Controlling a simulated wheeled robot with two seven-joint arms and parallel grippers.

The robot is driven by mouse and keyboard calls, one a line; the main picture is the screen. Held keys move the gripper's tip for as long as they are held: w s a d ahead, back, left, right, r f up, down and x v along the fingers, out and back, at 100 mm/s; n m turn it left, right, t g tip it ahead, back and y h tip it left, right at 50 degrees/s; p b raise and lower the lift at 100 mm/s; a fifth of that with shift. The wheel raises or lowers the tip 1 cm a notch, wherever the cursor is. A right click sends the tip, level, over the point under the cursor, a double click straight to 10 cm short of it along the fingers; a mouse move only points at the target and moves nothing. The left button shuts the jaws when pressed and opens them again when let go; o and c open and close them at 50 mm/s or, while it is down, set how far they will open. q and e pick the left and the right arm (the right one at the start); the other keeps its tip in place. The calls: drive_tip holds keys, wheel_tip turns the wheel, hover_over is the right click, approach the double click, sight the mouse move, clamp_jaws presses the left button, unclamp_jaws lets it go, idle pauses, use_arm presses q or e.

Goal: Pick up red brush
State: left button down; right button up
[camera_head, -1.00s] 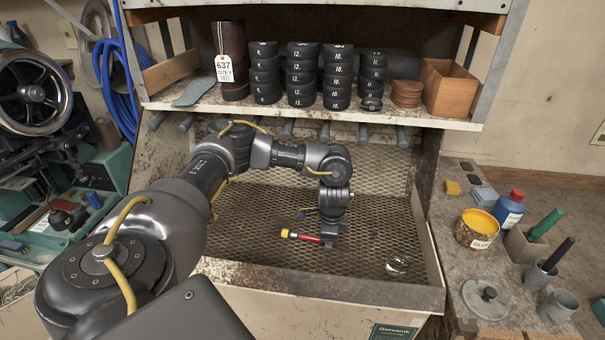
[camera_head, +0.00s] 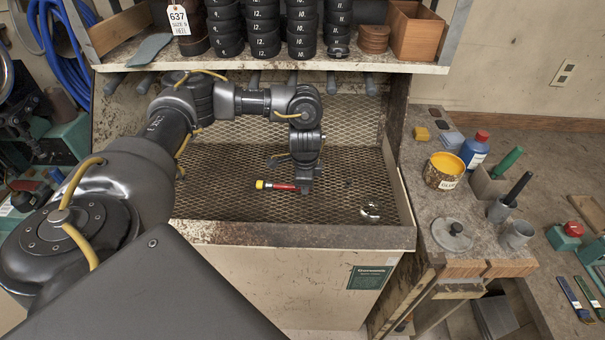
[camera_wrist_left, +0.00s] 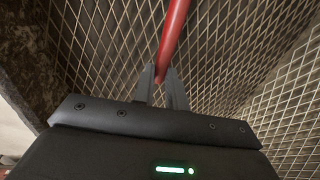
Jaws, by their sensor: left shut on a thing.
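The red brush (camera_head: 283,187) has a red handle and a yellow end that points left in the head view. It is over the wire mesh floor of the bench bay. My left gripper (camera_head: 305,187) points down and is shut on the brush at the right part of its handle. In the left wrist view the red handle (camera_wrist_left: 174,32) runs from the top edge down to between the fingers of my gripper (camera_wrist_left: 161,78). I cannot tell whether the brush touches the mesh. My right gripper is not in view.
The mesh bay (camera_head: 230,205) has a raised front edge and side walls. A shelf (camera_head: 225,66) with black rolls hangs above it. A glue can (camera_head: 443,172), blue bottle (camera_head: 475,149) and metal lid (camera_head: 452,234) stand on the right counter. A shiny piece (camera_head: 370,211) lies on the mesh.

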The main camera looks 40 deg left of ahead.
use_arm(q)
drive_tip(key=s+d+r, duration=0.2)
drive_tip(key=s+r, duration=0.8)
drive_tip(key=s, duration=0.4)
drive_tip(key=shift+r+p, duration=0.3)
drive_tip(key=shift+p, duration=0.1)
idle(0.4)
